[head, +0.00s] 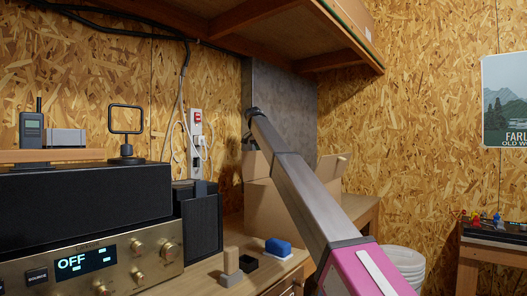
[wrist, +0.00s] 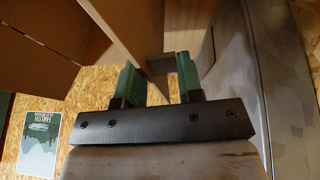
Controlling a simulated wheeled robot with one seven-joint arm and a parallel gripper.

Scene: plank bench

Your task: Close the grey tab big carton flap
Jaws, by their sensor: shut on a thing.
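A big brown cardboard carton (head: 258,203) stands on the bench, partly hidden behind my arm. One flap (head: 335,163) sticks up at its right side in the head view. In the wrist view, carton panels (wrist: 125,32) show above my gripper (wrist: 160,64). A grey tab (wrist: 163,66) on a flap edge lies between the two green fingers, and my gripper is shut on it. The far side of the tab is hidden. In the head view my gripper is mostly hidden behind the arm, at the carton's upper left.
A grey metal panel (head: 285,100) stands behind the carton. A wooden shelf (head: 270,30) overhangs it. A radio amplifier (head: 90,262), black speaker (head: 198,222), blue block (head: 278,248) and wooden stamp (head: 231,264) are on the bench at the left and front. White buckets (head: 407,262) stand at the right.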

